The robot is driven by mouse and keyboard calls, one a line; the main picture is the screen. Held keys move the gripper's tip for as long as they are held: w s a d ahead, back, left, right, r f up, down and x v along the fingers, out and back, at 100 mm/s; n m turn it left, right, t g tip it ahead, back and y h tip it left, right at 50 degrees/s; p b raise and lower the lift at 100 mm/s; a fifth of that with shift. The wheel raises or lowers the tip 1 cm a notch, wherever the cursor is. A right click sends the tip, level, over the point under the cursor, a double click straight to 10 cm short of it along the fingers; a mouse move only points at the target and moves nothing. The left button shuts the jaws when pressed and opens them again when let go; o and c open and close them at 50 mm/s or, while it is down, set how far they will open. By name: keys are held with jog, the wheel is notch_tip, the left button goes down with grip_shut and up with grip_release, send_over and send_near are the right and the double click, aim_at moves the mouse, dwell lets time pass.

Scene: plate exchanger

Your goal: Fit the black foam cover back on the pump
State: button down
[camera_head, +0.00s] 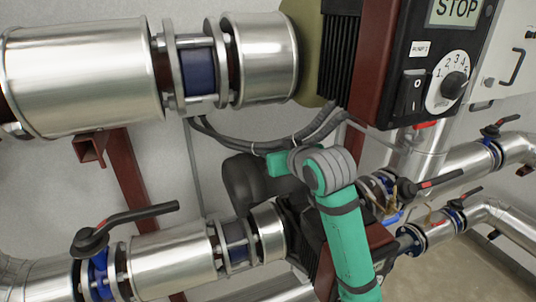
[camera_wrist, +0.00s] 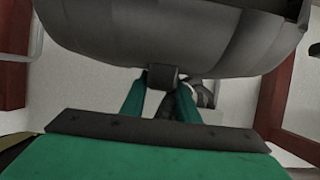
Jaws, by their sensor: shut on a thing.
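The black foam cover (camera_head: 248,183) is a dark rounded shell in the middle of the head view, above the lower pipe run. In the wrist view the cover (camera_wrist: 170,45) fills the top, and its small tab (camera_wrist: 163,72) sits between the green fingers. My gripper (camera_wrist: 162,84) is shut on this tab. In the head view my gripper (camera_head: 280,163) is at the cover's upper right, with my green arm coming up from below. A pump unit (camera_head: 372,60) with a STOP display and a dial stands at the upper right. My arm partly hides a lower black-finned unit (camera_head: 296,232).
A thick upper pipe (camera_head: 85,75) crosses the upper left. Black cables (camera_head: 245,145) hang just above the cover. A valve with a black lever (camera_head: 125,218) is on the lower pipe (camera_head: 172,262). Red-brown supports (camera_head: 125,180) stand by the wall. More pipes and valves (camera_head: 455,215) are at right.

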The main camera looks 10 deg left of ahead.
jog(key=shift+w+d, duration=0.9)
jog(key=shift+d, duration=0.1)
jog(key=d, duration=0.1)
jog(key=w+d, duration=0.1)
jog(key=shift+d, duration=0.3)
jog(key=shift+w+d, duration=0.95)
jog(key=shift+d, duration=0.1)
jog(key=w+d+f, duration=0.2)
jog(key=w+d, duration=0.3)
jog(key=d, duration=0.2)
jog(key=shift+w+d, duration=0.25)
jog(key=shift+d, duration=0.1)
jog(key=shift+f, duration=0.1)
